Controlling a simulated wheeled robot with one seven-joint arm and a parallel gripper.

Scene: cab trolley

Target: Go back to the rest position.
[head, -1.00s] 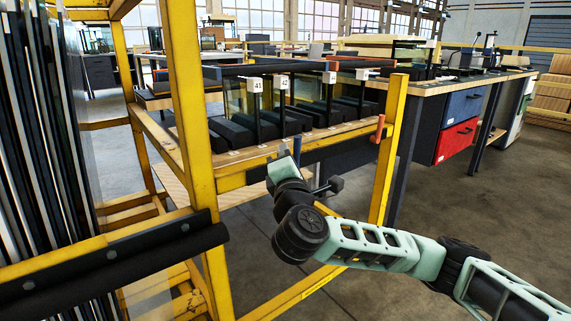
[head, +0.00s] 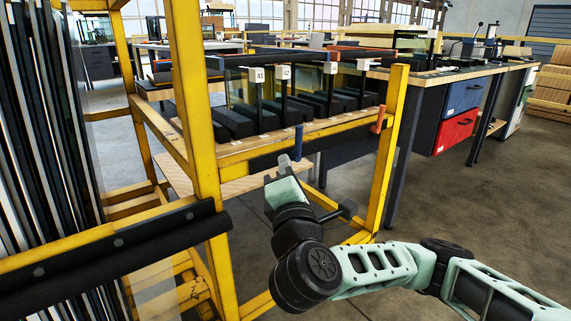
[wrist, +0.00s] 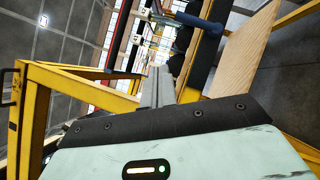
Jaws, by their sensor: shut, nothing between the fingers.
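My gripper (head: 284,163) is in front of the yellow trolley's front rail, with its fingers pointing up and away. Its fingers are together with nothing between them. In the wrist view the closed grey fingers (wrist: 157,88) rise from the dark front of the pale green gripper body. A blue handle (head: 298,142) stands at the rail just beyond the fingertips, apart from them. It also shows in the wrist view (wrist: 198,22).
The yellow trolley frame (head: 203,130) stands close on the left, with dark panes (head: 40,130) in its rack. An orange handle (head: 378,120) is at the rail's right end. Numbered dark holders line the shelf. A workbench (head: 440,85) stands behind. The floor at right is clear.

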